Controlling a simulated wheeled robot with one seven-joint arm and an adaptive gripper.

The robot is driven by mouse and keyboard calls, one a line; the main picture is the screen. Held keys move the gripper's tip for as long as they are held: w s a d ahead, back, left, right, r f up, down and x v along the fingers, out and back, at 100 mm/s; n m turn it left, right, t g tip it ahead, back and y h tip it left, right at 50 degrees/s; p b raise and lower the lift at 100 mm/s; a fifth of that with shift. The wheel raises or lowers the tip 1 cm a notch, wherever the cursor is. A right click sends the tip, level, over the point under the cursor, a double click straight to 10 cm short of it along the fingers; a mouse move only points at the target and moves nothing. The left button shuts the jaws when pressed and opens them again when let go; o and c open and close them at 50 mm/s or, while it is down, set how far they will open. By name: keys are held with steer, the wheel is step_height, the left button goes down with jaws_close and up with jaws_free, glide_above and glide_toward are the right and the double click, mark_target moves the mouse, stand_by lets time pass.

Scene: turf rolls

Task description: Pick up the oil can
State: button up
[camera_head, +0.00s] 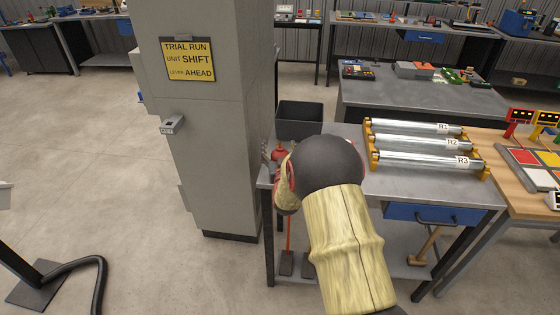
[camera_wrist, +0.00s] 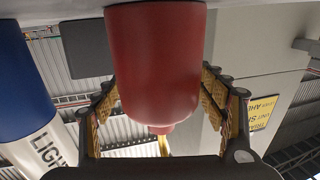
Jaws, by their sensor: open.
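The oil can appears to be the red can in the wrist view (camera_wrist: 155,60), a rounded red body with a narrower red neck and a thin yellowish part beyond it. My gripper (camera_wrist: 160,98) is open, with one finger on each side of the can. A gap shows on the left; on the right, whether the finger touches is unclear. In the head view a bit of red (camera_head: 279,151) shows by my gripper (camera_head: 274,160) at the left end of the grey metal table (camera_head: 400,187). My arm hides most of it there.
A blue and white can (camera_wrist: 25,95) marked "LIGHT" stands beside the red one in the wrist view. A dark bin (camera_head: 300,120) is behind my gripper. A grey column (camera_head: 205,130) stands close left. Metal rollers (camera_head: 425,143) lie on the table's right.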

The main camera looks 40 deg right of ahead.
steer(key=shift+c, duration=1.1)
steer(key=c, duration=1.5)
steer(key=shift+r, duration=0.1)
